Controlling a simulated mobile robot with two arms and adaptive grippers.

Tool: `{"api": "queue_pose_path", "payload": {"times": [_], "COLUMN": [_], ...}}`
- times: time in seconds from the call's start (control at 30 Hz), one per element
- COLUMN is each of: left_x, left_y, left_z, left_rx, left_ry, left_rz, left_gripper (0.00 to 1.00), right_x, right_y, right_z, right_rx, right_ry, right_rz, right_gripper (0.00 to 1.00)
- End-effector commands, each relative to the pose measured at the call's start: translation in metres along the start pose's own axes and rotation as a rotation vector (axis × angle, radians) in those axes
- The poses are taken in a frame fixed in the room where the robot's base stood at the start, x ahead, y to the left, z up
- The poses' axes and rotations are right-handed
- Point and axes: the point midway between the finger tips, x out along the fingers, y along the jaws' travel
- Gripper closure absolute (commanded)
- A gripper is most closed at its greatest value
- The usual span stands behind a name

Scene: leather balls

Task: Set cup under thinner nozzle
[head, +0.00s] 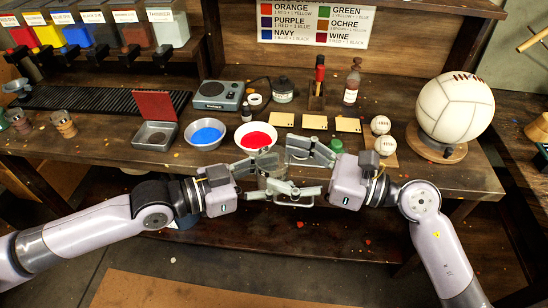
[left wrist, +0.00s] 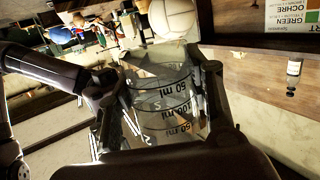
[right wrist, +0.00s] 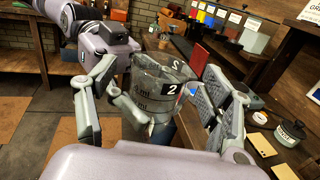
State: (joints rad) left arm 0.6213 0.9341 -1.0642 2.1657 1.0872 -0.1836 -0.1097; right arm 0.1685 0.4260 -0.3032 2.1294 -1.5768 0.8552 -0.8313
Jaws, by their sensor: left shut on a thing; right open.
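A clear measuring cup with black volume marks (left wrist: 165,97) is between the fingers of my left gripper (head: 262,178), which is shut on it above the table's front edge. It also shows in the right wrist view (right wrist: 150,98). My right gripper (head: 300,170) is open. Its fingers spread to either side of the cup in the right wrist view; I cannot tell if they touch it. The grey thinner dispenser (head: 169,27) is the rightmost of the row at the back left, with its dark nozzle (head: 163,54) below, far from both grippers.
A dark slatted drip rack (head: 98,99) lies below the dispensers. A blue bowl (head: 206,132), a red bowl (head: 256,135) and an open red-lidded tin (head: 155,135) stand nearer. A scale (head: 219,95) is behind. A large white ball (head: 455,108) stands right.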

Motion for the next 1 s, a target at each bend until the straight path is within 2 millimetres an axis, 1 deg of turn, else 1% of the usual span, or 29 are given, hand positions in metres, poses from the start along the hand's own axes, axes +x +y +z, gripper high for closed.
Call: {"api": "queue_pose_path", "payload": {"times": [0.03, 0.1, 0.23, 0.37, 0.6, 1.0], "left_x": [0.0, 0.0, 0.0, 0.0, 0.0, 0.0], "left_y": [0.0, 0.0, 0.0, 0.0, 0.0, 0.0], "left_z": [0.0, 0.0, 0.0, 0.0, 0.0, 0.0], "left_rx": [0.0, 0.0, 0.0, 0.0, 0.0, 0.0], "left_ry": [0.0, 0.001, 0.001, 0.001, 0.001, 0.001], "left_rz": [0.0, 0.0, 0.0, 0.0, 0.0, 0.0], "left_gripper": [0.85, 0.85, 0.85, 0.85, 0.85, 0.85], "right_x": [0.008, 0.017, 0.028, 0.032, 0.033, 0.032], "right_y": [0.0, 0.0, 0.0, 0.0, 0.0, 0.0], "right_z": [0.001, 0.001, 0.001, 0.0, 0.0, 0.0], "right_rx": [0.0, 0.002, 0.001, 0.001, 0.002, 0.002], "right_ry": [-0.004, -0.004, -0.002, -0.001, 0.0, 0.0], "right_rz": [0.001, 0.0, -0.001, 0.0, -0.001, -0.001], "right_gripper": [0.26, 0.26, 0.26, 0.26, 0.26, 0.53]}}
